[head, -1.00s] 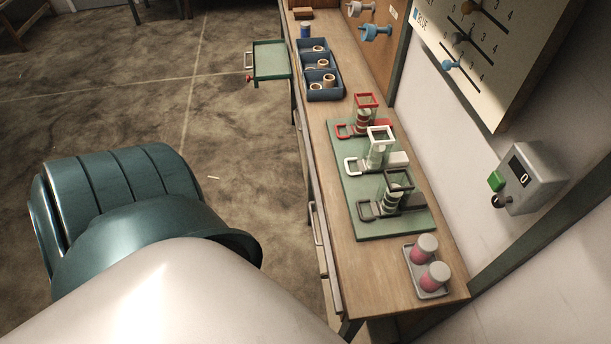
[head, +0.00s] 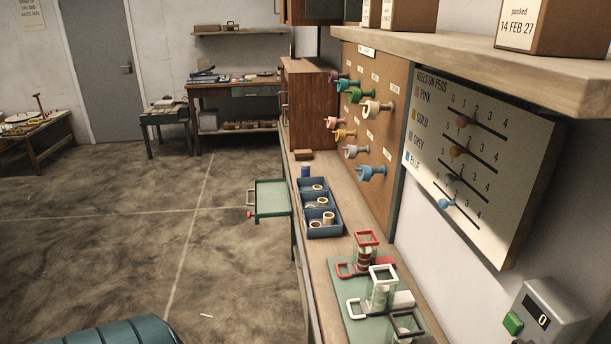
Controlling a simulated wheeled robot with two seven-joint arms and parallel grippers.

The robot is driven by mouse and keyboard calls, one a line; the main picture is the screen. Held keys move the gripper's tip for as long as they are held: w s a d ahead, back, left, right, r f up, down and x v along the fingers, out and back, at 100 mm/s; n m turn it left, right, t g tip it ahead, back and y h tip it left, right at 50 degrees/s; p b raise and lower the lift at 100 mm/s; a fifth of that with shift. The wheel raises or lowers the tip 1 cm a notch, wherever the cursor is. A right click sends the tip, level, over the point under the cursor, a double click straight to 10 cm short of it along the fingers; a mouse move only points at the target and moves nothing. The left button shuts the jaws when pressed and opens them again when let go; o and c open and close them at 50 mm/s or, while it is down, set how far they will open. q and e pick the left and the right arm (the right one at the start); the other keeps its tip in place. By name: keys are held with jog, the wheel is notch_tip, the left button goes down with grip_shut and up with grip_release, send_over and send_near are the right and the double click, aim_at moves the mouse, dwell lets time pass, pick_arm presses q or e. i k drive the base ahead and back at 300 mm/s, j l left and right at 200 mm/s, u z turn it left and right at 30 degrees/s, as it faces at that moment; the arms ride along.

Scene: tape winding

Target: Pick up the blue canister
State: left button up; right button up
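A small blue cylinder (head: 305,171), which looks like the blue canister, stands upright on the far part of the wooden bench (head: 325,259). It is just behind the blue compartment tray (head: 325,232). Its details are too small to make out. Neither of my grippers is in view, and nothing is seen touching the cylinder.
The tray holds several pale rolls. A green side tray (head: 271,198) juts from the bench's left edge. A green board (head: 366,329) with red, white and dark framed devices lies nearer. A pegboard (head: 377,95) with reels and a shelf (head: 480,48) are on the right. Floor at left is open.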

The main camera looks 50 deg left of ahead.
aim_at(304, 167)
jog(key=u, duration=1.6)
